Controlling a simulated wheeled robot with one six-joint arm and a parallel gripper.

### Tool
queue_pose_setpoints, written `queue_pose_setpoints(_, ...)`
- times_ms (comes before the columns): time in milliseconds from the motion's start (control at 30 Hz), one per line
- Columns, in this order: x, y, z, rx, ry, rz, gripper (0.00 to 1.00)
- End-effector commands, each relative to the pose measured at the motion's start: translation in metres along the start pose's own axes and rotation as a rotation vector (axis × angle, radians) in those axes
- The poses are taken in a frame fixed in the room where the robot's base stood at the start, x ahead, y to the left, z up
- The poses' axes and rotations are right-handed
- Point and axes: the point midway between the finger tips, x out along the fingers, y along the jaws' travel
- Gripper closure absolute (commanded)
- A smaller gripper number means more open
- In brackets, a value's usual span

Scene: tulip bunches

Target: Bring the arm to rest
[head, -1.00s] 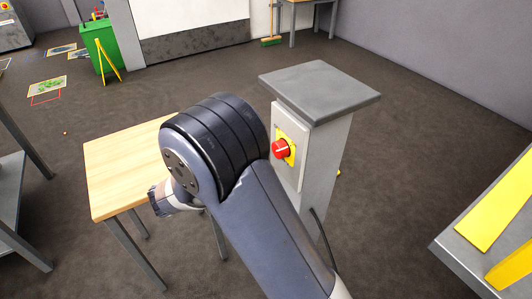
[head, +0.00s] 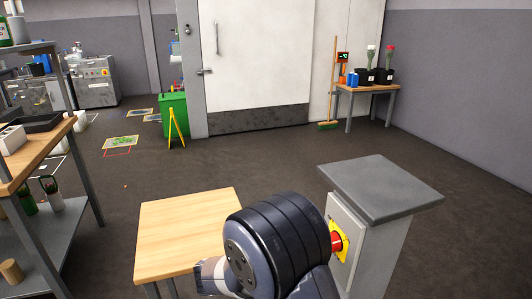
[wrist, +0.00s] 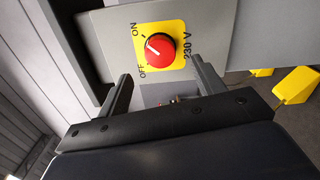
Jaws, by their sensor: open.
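My gripper (wrist: 163,80) is open and empty in the wrist view, its two fingers spread apart. Just beyond the fingertips is a red rotary knob (wrist: 161,49) on a yellow plate marked ON, OFF and 230 V. The knob is not between the fingers; I cannot tell the exact gap. In the head view my arm is bent at the bottom centre, its dark joint in front of the grey pillar (head: 382,188) that bears the red knob (head: 337,242). The gripper's fingers are hidden in the head view.
A small wooden table (head: 185,225) stands close left of my arm. A shelf (head: 40,150) is at the left edge. A green bin (head: 173,120), a broom (head: 334,90) and a table with black pots (head: 368,88) stand farther back. The floor between is mostly clear.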

Motion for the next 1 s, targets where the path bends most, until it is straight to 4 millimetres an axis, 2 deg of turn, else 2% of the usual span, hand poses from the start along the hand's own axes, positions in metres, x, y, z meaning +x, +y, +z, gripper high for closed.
queue_pose_setpoints(33, 0.011, -0.002, 0.001, 0.000, -0.004, -0.002, 0.35)
queue_pose_setpoints(200, 0.043, -0.001, 0.001, 0.000, -0.004, 0.000, 0.35)
queue_pose_setpoints(400, 0.068, -0.001, 0.000, 0.000, -0.002, -0.001, 0.35)
queue_pose_setpoints(467, 0.072, -0.001, 0.000, -0.001, 0.000, 0.000, 0.35)
queue_pose_setpoints(1000, 0.066, -0.001, 0.000, -0.012, 0.002, 0.000, 0.35)
